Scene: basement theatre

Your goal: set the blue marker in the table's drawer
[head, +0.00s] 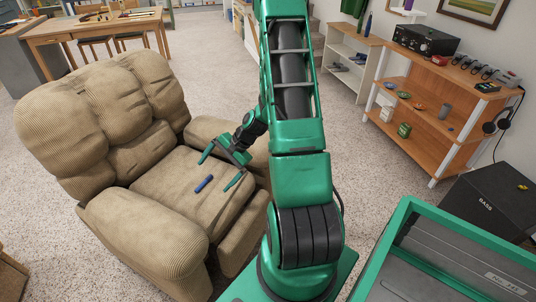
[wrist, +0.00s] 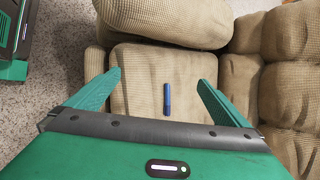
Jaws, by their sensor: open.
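The blue marker (head: 204,183) lies on the seat of the tan recliner (head: 150,220). In the wrist view the marker (wrist: 167,99) shows between my two fingers, a little right of the middle. My gripper (head: 219,169) is open and empty above the seat, its green fingers spread on either side of the marker; in the wrist view my gripper (wrist: 158,80) has nothing between its pads in contact.
The recliner's armrests and back rise around the seat. A wooden shelf unit (head: 440,85) with audio gear and a black bass speaker (head: 490,200) stand at the right. Stools (head: 130,37) are by the table.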

